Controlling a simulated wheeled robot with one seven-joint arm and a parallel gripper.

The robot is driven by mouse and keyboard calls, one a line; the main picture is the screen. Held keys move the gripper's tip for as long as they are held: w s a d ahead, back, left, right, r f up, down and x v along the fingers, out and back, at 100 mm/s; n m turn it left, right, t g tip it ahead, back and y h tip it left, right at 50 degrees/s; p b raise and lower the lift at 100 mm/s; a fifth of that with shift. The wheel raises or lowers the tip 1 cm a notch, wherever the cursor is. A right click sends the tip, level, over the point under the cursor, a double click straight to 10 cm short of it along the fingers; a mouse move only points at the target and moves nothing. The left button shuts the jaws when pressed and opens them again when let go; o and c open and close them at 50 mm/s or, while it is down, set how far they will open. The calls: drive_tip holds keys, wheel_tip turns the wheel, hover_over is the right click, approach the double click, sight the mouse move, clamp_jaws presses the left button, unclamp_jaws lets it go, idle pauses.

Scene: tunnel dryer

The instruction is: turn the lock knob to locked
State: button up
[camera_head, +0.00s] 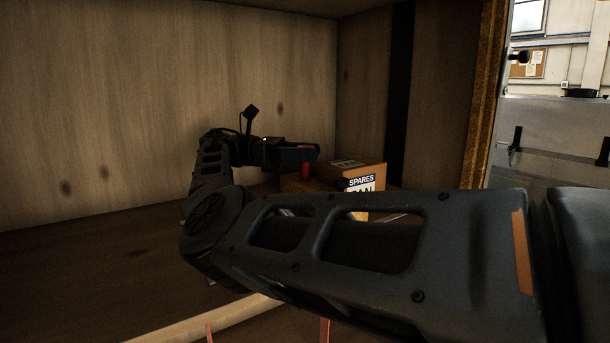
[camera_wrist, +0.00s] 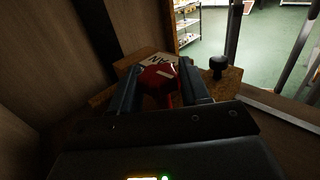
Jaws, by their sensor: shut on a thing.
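My gripper (camera_head: 314,153) is inside a wood-walled space, with my arm reaching in from the right. In the wrist view, its two dark fingers (camera_wrist: 160,68) stand on either side of a red knob-like piece (camera_wrist: 158,79) and are shut on it. This piece has a short white mark on its face and a red part extending toward the camera. In the head view, a bit of the red piece (camera_head: 306,171) shows just below the fingers. I cannot tell which locked or unlocked position the white mark shows.
A cardboard box labelled "SPARES" (camera_head: 367,172) sits just beyond and below my gripper; its lettered top (camera_wrist: 150,59) shows behind the fingers. A black knob (camera_wrist: 218,66) stands right of the fingers. Wooden walls (camera_head: 160,110) close the left and back. An open room lies at right.

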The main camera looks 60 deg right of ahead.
sight(306, 146)
drive_tip(key=shift+s+f+m+g+y+b, duration=0.15)
drive_tip(key=shift+m+g+y+b, duration=0.35)
drive_tip(key=shift+b, duration=1.4)
drive_tip(key=o, duration=1)
drive_tip(key=shift+r, duration=0.55)
wheel_tip(306, 146, up, 3)
drive_tip(key=shift+p, duration=0.7)
drive_tip(key=s+d+r+p, duration=0.2)
drive_tip(key=s+d+r, duration=0.4)
drive_tip(key=s, duration=0.3)
drive_tip(key=shift+s+d+r, duration=0.2)
drive_tip(key=shift+s+r, duration=0.05)
drive_tip(key=shift+r, duration=0.3)
drive_tip(key=shift+w+t+p, duration=0.1)
drive_tip(key=shift+t+p, duration=0.2)
